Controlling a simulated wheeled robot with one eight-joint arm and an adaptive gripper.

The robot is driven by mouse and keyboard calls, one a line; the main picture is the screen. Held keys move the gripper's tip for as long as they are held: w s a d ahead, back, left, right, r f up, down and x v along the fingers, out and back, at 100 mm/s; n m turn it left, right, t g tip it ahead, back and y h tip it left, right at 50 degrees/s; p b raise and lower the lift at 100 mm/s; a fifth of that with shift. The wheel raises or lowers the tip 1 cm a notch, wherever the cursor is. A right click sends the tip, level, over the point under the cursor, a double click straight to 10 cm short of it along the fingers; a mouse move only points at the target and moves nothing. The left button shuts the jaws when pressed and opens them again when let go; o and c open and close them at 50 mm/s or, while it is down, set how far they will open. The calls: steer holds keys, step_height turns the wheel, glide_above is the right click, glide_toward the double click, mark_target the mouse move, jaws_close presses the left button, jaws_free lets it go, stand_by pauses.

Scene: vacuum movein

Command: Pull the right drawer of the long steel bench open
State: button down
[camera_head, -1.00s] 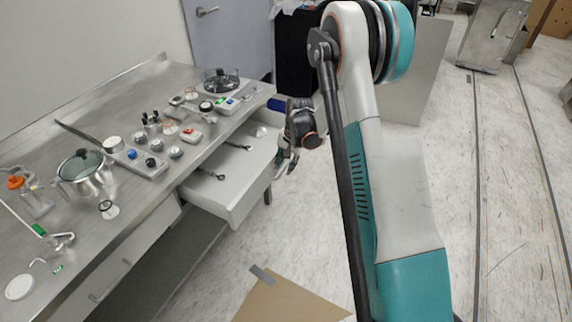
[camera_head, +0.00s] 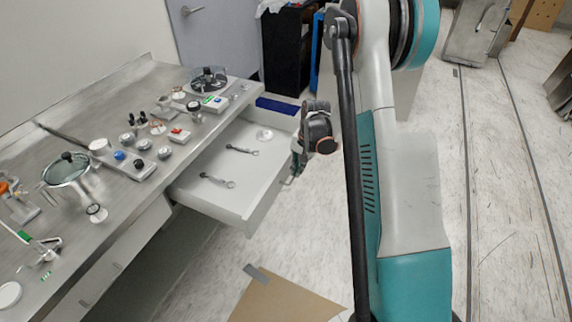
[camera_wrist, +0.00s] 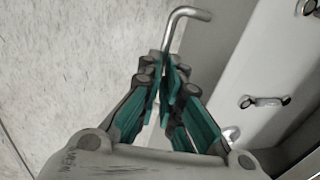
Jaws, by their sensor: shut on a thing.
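The long steel bench (camera_head: 75,235) runs along the left in the head view. Its right drawer (camera_head: 225,175) stands well open, with its white inside showing. Two dark wrenches (camera_head: 217,181) and a small round clear item (camera_head: 264,135) lie in it. My gripper (camera_head: 297,165) is at the drawer's front. In the wrist view my gripper (camera_wrist: 165,75) is shut on the drawer's metal bar handle (camera_wrist: 180,25), whose bent end sticks out past the fingertips. The drawer also shows there at the right (camera_wrist: 245,70). The grasped part of the handle is hidden between the fingers.
A cardboard sheet (camera_head: 285,298) lies on the floor in front. A dark cabinet (camera_head: 288,45) stands behind the drawer.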

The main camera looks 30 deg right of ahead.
steer(key=c, duration=1.7)
jaws_free()
steer(key=shift+s, duration=0.15)
steer(key=shift+f, duration=0.15)
steer(key=r+p, duration=0.3)
steer(key=r, duration=0.2)
steer(key=s+d+r+p, duration=0.1)
steer(key=r+p, duration=0.1)
steer(key=r, duration=0.3)
steer(key=s+d+r+p, duration=0.1)
steer(key=r+p, duration=0.2)
steer(key=r, duration=0.2)
steer(key=shift+r+p, duration=0.35)
steer(key=shift+r, duration=0.05)
steer(key=r, duration=0.4)
steer(key=s+d+r, duration=0.1)
steer(key=r, duration=0.6)
steer(key=shift+s+d+r, duration=0.15)
steer(key=shift+s+r, duration=0.2)
steer(key=shift+s, duration=0.05)
